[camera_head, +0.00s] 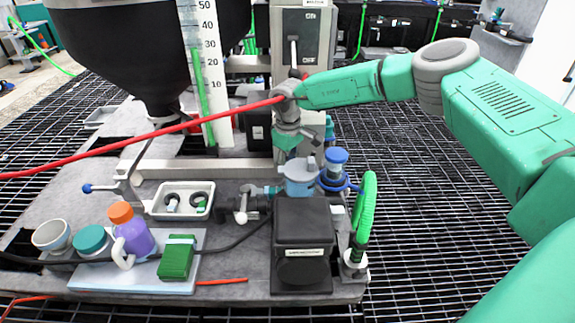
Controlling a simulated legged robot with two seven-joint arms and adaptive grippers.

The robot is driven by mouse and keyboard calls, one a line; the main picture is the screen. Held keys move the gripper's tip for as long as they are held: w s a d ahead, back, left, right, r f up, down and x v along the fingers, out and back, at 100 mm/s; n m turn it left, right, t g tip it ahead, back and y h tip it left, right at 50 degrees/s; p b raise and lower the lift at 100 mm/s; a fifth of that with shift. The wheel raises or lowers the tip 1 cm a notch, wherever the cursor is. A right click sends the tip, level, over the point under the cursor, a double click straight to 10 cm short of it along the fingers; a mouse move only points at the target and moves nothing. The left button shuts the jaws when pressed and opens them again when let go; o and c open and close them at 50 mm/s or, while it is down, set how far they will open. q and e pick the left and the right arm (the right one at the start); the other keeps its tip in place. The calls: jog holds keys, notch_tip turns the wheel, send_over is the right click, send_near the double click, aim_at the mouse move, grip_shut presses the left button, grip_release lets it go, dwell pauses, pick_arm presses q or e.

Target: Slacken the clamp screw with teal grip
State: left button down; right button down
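A small teal grip (272,190), which looks like that of the clamp screw, sticks out to the left of a translucent blue cup-like fitting (299,181) near the middle of the bench. The screw itself is too small to make out. My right arm comes in from the right, and my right gripper (291,152) points down just above and behind this fitting. Its fingers are small and partly hidden, so I cannot tell whether they are open or touch anything. My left gripper is not in view.
A black box (302,245) stands in front of the fitting, with a green handwheel (365,208) to its right. A red hose (120,143) crosses at the left. A white tray (157,213) and a board (115,280) with containers lie left. Dark grating surrounds the bench.

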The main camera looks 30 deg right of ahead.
jog(key=shift+d, duration=0.1)
jog(key=c, duration=1.5)
grip_release()
jog(key=shift+c, duration=0.2)
notch_tip(320, 180, up, 12)
jog(key=shift+f, duration=0.15)
jog(key=shift+d, duration=0.1)
